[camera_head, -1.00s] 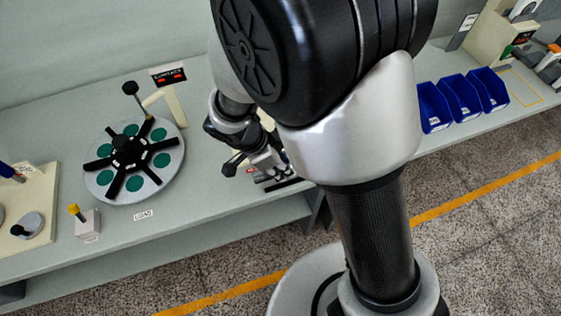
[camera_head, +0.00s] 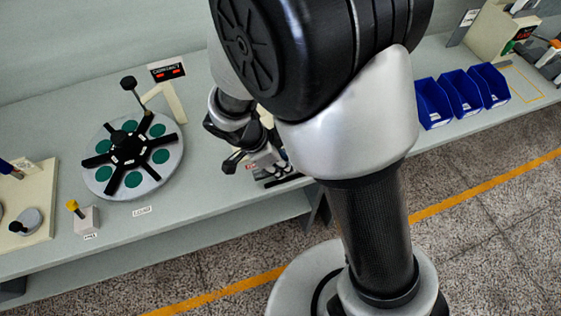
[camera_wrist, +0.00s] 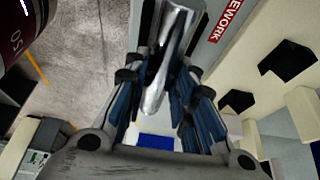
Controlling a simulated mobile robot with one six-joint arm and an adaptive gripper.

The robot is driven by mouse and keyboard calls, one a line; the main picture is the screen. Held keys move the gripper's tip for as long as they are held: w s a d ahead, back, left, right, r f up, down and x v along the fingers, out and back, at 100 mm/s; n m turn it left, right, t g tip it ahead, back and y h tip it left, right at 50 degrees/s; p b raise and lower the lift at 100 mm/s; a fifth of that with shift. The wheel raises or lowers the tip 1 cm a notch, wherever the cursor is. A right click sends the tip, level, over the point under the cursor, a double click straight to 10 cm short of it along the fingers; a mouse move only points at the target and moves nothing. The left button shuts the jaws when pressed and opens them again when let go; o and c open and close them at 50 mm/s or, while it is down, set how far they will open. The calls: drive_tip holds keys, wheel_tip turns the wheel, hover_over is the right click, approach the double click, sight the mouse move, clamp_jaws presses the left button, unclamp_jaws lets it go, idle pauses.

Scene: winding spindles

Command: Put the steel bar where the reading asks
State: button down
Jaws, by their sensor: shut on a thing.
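The steel bar (camera_wrist: 165,60) is a shiny bar in the wrist view, running from between my fingers up to the top edge. My gripper (camera_wrist: 160,90), with blue-padded fingers, is shut on it. In the head view my gripper (camera_head: 268,164) is low over the front of the bench, right of the turntable, partly hidden by my arm; the bar cannot be made out there. A small display (camera_head: 168,72) with red marks stands behind the turntable; its reading is too small to be sure of. Another red-lit display (camera_head: 524,33) is at the far right.
The turntable (camera_head: 93,182) has black spokes and teal discs. A small block with a yellow knob (camera_head: 87,219) stands before it. Several blue bins (camera_head: 433,105) stand at right. A red REWORK label (camera_wrist: 228,18) shows beside the bar in the wrist view.

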drive_tip(key=shift+f, duration=0.15)
drive_tip(key=c, duration=1.3)
unclamp_jaws()
drive_tip(key=v, duration=1.2)
drive_tip(key=shift+a, duration=0.1)
drive_tip(key=s+d+r+n+t+y, duration=0.1)
drive_tip(key=s+d+r+n, duration=0.2)
drive_tip(key=s+d+n, duration=0.1)
drive_tip(key=s+d+r+n+t+y, duration=0.1)
drive_tip(key=s+d+r+n, duration=0.3)
drive_tip(key=d+n, duration=0.1)
drive_tip(key=s+d+r+n+t+y, duration=0.1)
drive_tip(key=s+d+r+n+y, duration=0.1)
drive_tip(key=s+d+r+n, duration=0.2)
drive_tip(key=shift+d+n, duration=0.8)
drive_tip(key=shift+d, duration=0.7)
